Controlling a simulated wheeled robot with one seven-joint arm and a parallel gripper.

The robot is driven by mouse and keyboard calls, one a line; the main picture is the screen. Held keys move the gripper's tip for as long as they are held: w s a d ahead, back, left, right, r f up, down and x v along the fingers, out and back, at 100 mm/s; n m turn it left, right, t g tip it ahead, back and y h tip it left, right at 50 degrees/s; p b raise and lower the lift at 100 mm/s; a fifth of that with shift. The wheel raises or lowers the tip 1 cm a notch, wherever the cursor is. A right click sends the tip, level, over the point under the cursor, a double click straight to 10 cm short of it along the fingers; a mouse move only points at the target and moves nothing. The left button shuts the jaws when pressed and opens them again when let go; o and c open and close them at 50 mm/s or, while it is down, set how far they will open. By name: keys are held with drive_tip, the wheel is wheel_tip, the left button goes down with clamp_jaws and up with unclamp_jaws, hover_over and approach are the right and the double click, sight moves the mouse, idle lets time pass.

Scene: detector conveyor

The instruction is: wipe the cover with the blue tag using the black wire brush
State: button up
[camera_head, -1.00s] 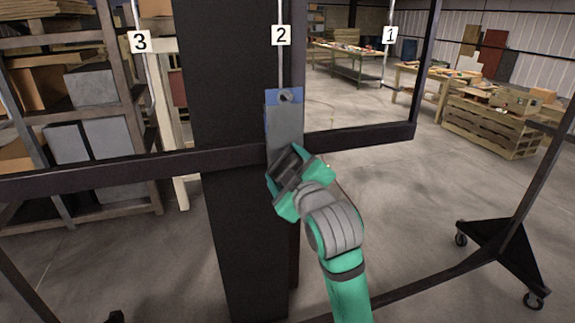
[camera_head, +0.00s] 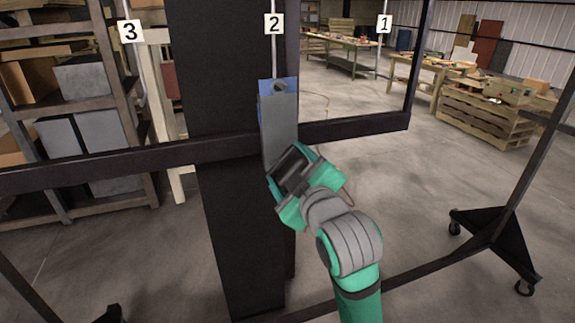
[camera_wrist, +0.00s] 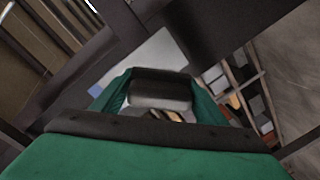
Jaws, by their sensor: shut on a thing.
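The grey cover (camera_head: 280,128) with a blue tag (camera_head: 266,87) at its top hangs under the number 2 sign, in front of a thick black post. In the wrist view, part of the pale cover (camera_wrist: 155,51) shows just beyond the fingers. My green gripper (camera_head: 302,178) is at the cover's lower end and hides part of it. It is shut on a dark block, the black wire brush (camera_wrist: 160,84). The brush lies over or very close to the cover's lower part; I cannot tell whether it touches. Its bristles are not clearly seen.
A black rack frame (camera_head: 350,128) crosses behind the cover, with a wheeled foot (camera_head: 490,240) at right. Number signs 3 (camera_head: 130,31) and 1 (camera_head: 384,23) hang on either side. Shelves (camera_head: 100,120) with boxes stand at left. Work tables (camera_head: 345,45) stand far back.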

drive_tip(key=shift+s, duration=0.15)
drive_tip(key=shift+v, duration=1.35)
